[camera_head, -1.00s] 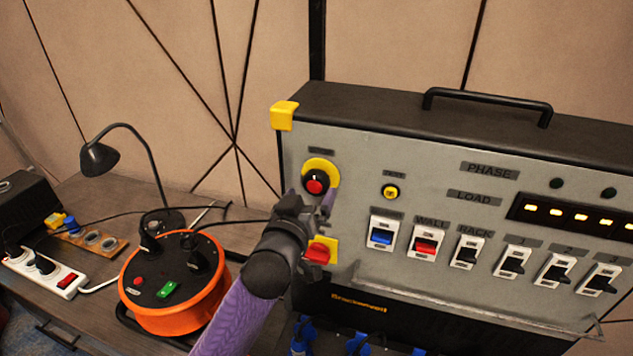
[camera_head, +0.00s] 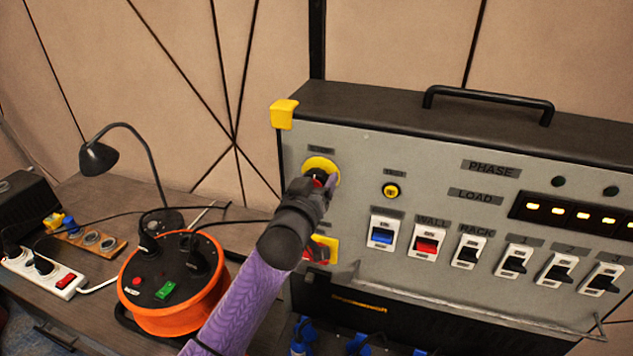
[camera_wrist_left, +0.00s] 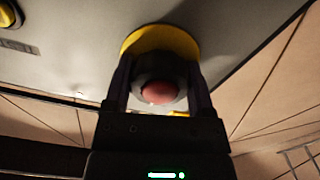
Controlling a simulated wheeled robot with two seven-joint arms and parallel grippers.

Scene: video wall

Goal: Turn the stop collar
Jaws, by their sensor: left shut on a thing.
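The stop button has a red cap inside a dark collar (camera_wrist_left: 160,72) on a yellow round plate (camera_head: 322,165), at the upper left of the grey panel. In the left wrist view the red cap (camera_wrist_left: 158,93) and collar sit between my two fingers. My left gripper (camera_wrist_left: 158,85) is shut on the collar, one finger on each side. In the head view my left gripper (camera_head: 318,187) covers most of the button. My right gripper is in neither view.
A red and yellow rotary switch (camera_head: 321,249) is just below my gripper. A yellow test button (camera_head: 391,190) and several rocker switches and breakers are to the right. An orange cable reel (camera_head: 175,285), a lamp (camera_head: 98,158) and a power strip (camera_head: 45,275) stand on the desk at left.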

